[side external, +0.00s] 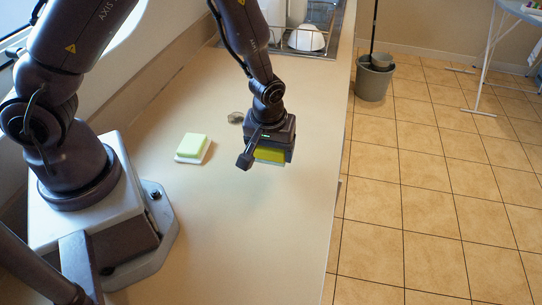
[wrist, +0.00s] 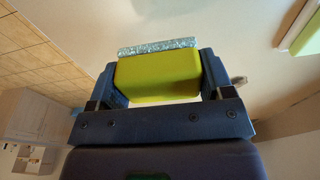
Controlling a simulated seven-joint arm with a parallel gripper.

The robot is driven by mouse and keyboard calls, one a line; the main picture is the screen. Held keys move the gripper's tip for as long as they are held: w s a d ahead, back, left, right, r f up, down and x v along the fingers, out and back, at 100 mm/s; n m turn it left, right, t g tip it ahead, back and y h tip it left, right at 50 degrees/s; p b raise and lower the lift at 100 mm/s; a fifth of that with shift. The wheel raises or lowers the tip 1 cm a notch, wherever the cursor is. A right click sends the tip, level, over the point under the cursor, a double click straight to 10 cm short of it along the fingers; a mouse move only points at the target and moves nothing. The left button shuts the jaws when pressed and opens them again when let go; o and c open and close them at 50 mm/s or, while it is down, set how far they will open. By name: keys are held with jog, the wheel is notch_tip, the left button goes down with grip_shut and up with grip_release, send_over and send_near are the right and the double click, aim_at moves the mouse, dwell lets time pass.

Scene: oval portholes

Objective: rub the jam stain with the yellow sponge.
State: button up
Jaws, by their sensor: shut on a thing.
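My gripper (side external: 268,158) is shut on the yellow sponge (side external: 270,155) and holds it over the counter. In the wrist view the yellow sponge (wrist: 158,78) sits between the two fingers, with a grey-blue layer along its far side. I cannot tell whether its underside touches the counter. I see no clearly red jam stain. A small grey-brown patch (side external: 235,118) lies on the counter just left of and behind my gripper; I cannot tell what it is.
A pale green sponge with a white layer (side external: 193,147) lies on the counter (side external: 200,230) left of my gripper. The counter's right edge drops to a tiled floor with a grey bucket (side external: 374,82).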

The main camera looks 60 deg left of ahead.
jog(key=shift+r, duration=1.3)
